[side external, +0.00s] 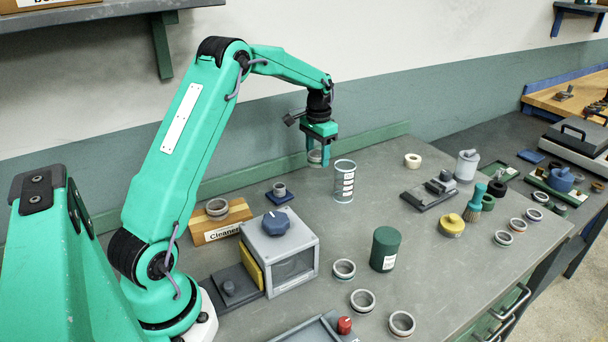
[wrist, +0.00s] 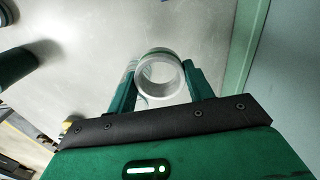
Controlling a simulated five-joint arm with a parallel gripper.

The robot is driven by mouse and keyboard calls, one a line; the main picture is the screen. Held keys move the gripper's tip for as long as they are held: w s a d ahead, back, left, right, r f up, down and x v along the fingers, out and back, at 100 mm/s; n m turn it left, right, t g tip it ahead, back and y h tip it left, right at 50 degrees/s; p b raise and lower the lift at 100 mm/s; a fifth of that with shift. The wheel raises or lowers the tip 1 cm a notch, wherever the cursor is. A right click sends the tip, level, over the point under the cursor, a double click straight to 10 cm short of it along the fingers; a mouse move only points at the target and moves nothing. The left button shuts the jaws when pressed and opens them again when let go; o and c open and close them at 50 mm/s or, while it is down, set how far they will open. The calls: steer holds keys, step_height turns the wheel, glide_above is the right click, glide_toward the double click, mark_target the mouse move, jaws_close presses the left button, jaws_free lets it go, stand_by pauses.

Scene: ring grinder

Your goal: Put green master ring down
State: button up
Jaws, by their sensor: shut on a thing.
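My gripper (side external: 317,153) is shut on a small pale grey ring (side external: 314,160), held above the back of the grey bench. In the wrist view, the ring (wrist: 158,99) sits between the two green fingers (wrist: 160,80), with its opening facing the camera. A clear upright tube (side external: 344,181) with labels stands just right of the gripper. Whether the ring touches the bench is hard to tell; it looks slightly above it.
A grey box with a blue knob (side external: 277,223) stands front left, and a wooden "Cleaned" block (side external: 220,223) carries a ring. A dark green canister (side external: 385,249) and several loose rings lie toward the front. A low green ledge (side external: 230,181) runs along the back.

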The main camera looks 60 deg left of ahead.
steer(key=shift+s+d, duration=4.95)
steer(key=shift+s, duration=0.2)
steer(key=shift+f, duration=5.3)
steer(key=shift+f, duration=0.15)
steer(key=o, duration=1.1)
step_height(320, 180, up, 12)
steer(key=shift+r, duration=0.2)
